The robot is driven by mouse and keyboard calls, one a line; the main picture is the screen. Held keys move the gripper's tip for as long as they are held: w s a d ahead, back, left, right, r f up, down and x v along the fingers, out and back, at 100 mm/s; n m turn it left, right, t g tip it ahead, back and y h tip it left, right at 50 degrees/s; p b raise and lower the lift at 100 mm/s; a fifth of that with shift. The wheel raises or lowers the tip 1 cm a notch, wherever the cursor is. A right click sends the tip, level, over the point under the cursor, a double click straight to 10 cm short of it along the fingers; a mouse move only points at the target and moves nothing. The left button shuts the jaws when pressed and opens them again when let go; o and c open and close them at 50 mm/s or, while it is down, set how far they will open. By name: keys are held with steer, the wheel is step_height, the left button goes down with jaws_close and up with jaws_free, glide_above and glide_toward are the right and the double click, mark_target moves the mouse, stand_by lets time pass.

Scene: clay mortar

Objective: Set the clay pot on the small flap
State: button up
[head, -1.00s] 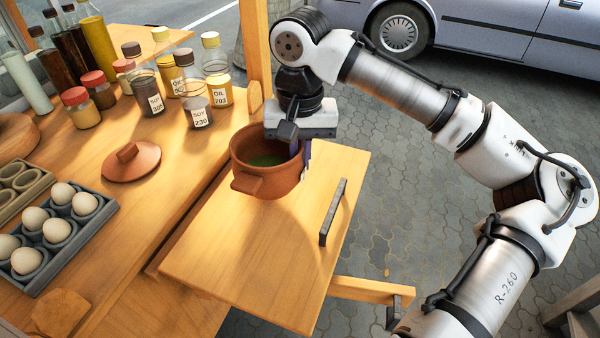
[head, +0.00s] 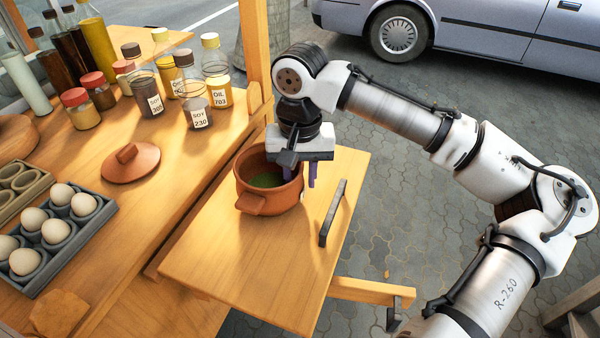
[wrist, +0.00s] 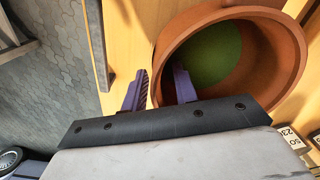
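The clay pot (head: 268,203) is reddish brown, with a lug handle in front and something green inside. It stands upright, apparently resting on the upper part of the small flap (head: 255,265), a wooden board with a dark bar handle (head: 333,212). My gripper (head: 299,174) is above the pot's right rim, pointing down. In the wrist view my gripper (wrist: 160,90) has its two purple fingers spread, one inside the pot (wrist: 285,75) and one outside, with the wall between them. The outer finger is clear of the wall. The pot's underside is hidden.
On the counter left of the flap lie a clay lid (head: 131,162) and a grey egg tray (head: 72,243). Several labelled bottles (head: 196,112) stand behind. A wooden post (head: 257,45) rises close behind the pot. Bare flap surface lies in front of the pot.

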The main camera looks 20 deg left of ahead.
steer(key=shift+r, duration=0.1)
step_height(320, 180, up, 12)
steer(key=shift+r+p, duration=0.1)
steer(key=shift+p, duration=0.2)
stand_by(0.3)
stand_by(1.2)
